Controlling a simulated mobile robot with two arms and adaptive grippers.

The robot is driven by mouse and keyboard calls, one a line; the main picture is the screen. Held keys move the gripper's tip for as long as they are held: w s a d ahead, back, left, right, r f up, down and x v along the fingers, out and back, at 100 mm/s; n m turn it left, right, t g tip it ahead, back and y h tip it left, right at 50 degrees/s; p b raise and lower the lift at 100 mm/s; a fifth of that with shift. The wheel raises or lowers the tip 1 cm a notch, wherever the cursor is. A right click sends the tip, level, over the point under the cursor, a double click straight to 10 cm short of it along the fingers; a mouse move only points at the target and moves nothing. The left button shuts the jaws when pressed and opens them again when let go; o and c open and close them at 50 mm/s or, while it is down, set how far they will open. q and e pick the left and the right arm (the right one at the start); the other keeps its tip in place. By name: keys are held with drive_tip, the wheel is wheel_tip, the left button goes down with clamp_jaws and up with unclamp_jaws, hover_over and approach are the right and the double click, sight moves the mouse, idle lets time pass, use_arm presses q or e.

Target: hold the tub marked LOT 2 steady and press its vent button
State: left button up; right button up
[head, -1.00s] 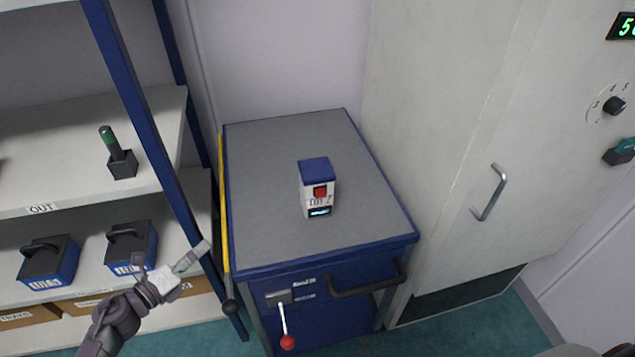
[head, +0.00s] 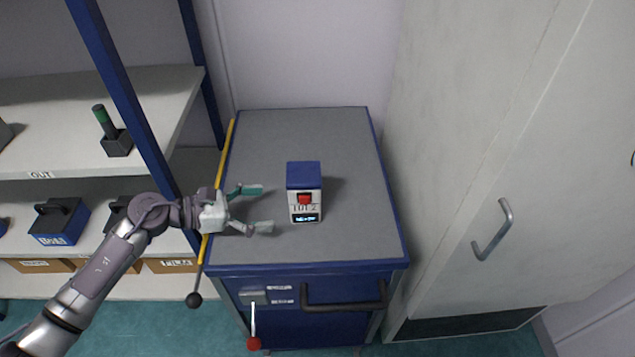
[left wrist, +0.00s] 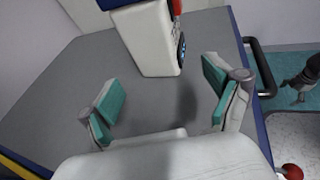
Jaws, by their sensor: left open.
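The tub marked LOT 2 (head: 304,208) stands upright on the grey top of the blue cabinet. It is white with a blue lid (head: 304,175), a red button (head: 305,198) on its front and a small lit display below. My left gripper (head: 262,208) is open and empty, just left of the tub, its fingers pointing at it. In the left wrist view the tub (left wrist: 153,40) is ahead of the open fingers (left wrist: 165,98), apart from them, and its top is cut off.
The cabinet top (head: 340,130) is otherwise clear. A dark handle (head: 345,305) and a red-knobbed lever (head: 253,325) are on its front. A shelf rack (head: 120,75) stands at left, a tall grey cabinet (head: 480,130) at right.

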sight(292, 206)
use_arm(q)
drive_tip(key=x, duration=0.3)
drive_tip(key=shift+w+d, duration=0.1)
drive_tip(key=shift+d, duration=0.15)
drive_tip(key=x, duration=0.3)
drive_tip(key=shift+w+d+f+b, duration=0.1)
drive_tip(key=shift+d+f+b, duration=0.2)
drive_tip(key=shift+b, duration=0.1)
drive_tip(key=shift+x, duration=0.85)
use_arm(e)
drive_tip(key=shift+s+a+f, duration=0.2)
drive_tip(key=shift+a+f, duration=0.45)
drive_tip(key=shift+a, duration=0.1)
drive_tip(key=shift+a, duration=0.1)
use_arm(q)
drive_tip(key=c, duration=0.6)
use_arm(e)
drive_tip(key=shift+a, duration=0.45)
drive_tip(key=shift+d, duration=0.35)
drive_tip(key=c, duration=1.5)
clamp_jaws()
